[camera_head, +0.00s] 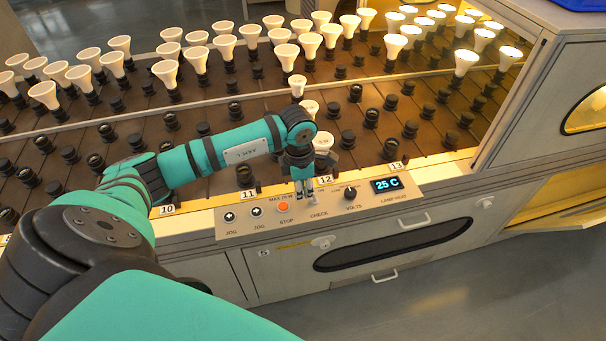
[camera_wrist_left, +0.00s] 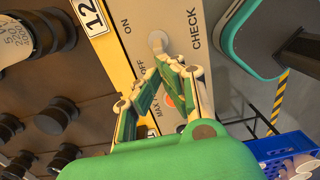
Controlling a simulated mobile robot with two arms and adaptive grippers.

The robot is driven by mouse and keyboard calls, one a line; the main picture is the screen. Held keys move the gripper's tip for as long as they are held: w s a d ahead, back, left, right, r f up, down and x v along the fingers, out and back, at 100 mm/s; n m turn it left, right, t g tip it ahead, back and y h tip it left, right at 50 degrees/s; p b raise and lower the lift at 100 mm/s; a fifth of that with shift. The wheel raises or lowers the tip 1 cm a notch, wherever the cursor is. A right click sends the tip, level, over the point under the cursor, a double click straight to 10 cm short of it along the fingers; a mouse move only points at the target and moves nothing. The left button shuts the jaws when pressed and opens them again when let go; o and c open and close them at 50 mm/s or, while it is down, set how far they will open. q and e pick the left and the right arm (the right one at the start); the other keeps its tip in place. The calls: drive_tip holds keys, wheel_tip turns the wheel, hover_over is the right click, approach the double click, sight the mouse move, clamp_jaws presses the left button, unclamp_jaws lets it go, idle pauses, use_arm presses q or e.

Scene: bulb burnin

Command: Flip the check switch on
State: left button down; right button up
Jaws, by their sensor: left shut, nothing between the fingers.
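The control panel (camera_head: 235,229) runs along the front edge of the rack, with the CHECK label (camera_head: 319,217) near its middle. My left gripper (camera_head: 304,196) points down just above that label and hides the switch in the head view. In the left wrist view the check switch (camera_wrist_left: 157,40) is a pale round piece between the ON and CHECK lettering. My left gripper (camera_wrist_left: 165,62) is shut and empty there, its fingertips right at the switch. I cannot tell whether they touch it, or which way the lever stands. My right gripper is in neither view.
The orange STOP button (camera_head: 283,206), two JOG buttons, the VOLTS knob (camera_head: 350,192) and the 25 C display (camera_head: 386,184) share the panel. Behind it are sockets and white bulbs (camera_head: 287,55). A bulb (camera_head: 297,84) stands close behind my left wrist. A blue crate (camera_wrist_left: 285,148) stands below.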

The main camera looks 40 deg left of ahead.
use_arm(q)
drive_tip(key=shift+w+d+r+b, duration=0.3)
drive_tip(key=shift+w+d+b, duration=0.15)
drive_tip(key=shift+b, duration=0.05)
drive_tip(key=shift+r, duration=0.15)
drive_tip(key=shift+s+r+p, duration=0.1)
drive_tip(key=shift+r+p, duration=0.5)
drive_tip(key=shift+r, duration=0.1)
